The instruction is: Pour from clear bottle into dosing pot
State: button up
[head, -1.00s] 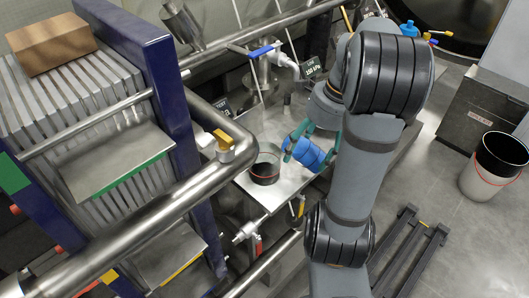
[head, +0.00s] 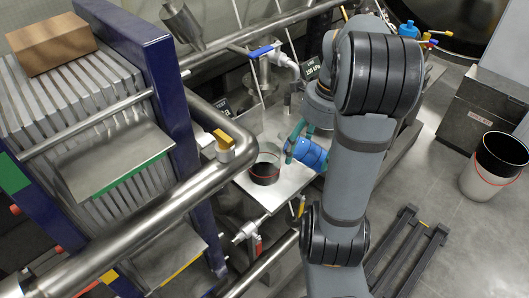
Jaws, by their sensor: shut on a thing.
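My gripper (head: 303,141), with teal fingers, is shut on a blue bottle (head: 311,155). It looks blue rather than clear in the head view. The bottle is tilted well over, with its left end toward the dosing pot. The dosing pot (head: 264,174) is a black, open pot with a red ring, standing on the steel table to the lower left of the bottle. The bottle looks higher than the pot and a little to its right, apart from it. Its mouth and any liquid cannot be made out. My arm hides part of the gripper's right side.
A thick steel pipe (head: 165,218) and a plate stack (head: 80,120) stand left of the pot. A blue-handled valve (head: 262,51) is behind. Another blue bottle (head: 408,30) stands at the back right. A bucket (head: 490,180) stands on the floor at right.

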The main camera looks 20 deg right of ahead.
aim_at(300, 140)
jog(key=shift+d+r+g+h, duration=0.15)
jog(key=shift+r+g+h, duration=0.15)
jog(key=shift+h, duration=0.3)
dwell(0.6)
jog(key=shift+s+f+g+h, duration=0.1)
jog(key=shift+f+g+h, duration=0.3)
jog(key=shift+f+h, duration=0.45)
dwell(0.4)
jog(key=shift+r, duration=0.45)
jog(key=shift+w+a+r+h, duration=0.2)
jog(key=shift+a+r+h, duration=0.1)
jog(key=shift+h, duration=0.05)
jog(key=shift+w+a+r+g+h, duration=0.15)
jog(key=shift+a+r+g+h, duration=0.2)
jog(key=shift+r, duration=0.35)
jog(key=shift+a+r+g+h, duration=0.1)
jog(key=shift+r+g+h, duration=0.25)
jog(key=shift+r+h, duration=0.35)
dwell(1.4)
jog(key=shift+w+a+f+g+h, duration=0.2)
jog(key=shift+f+g+h, duration=0.1)
jog(key=shift+h, duration=0.55)
dwell(1.1)
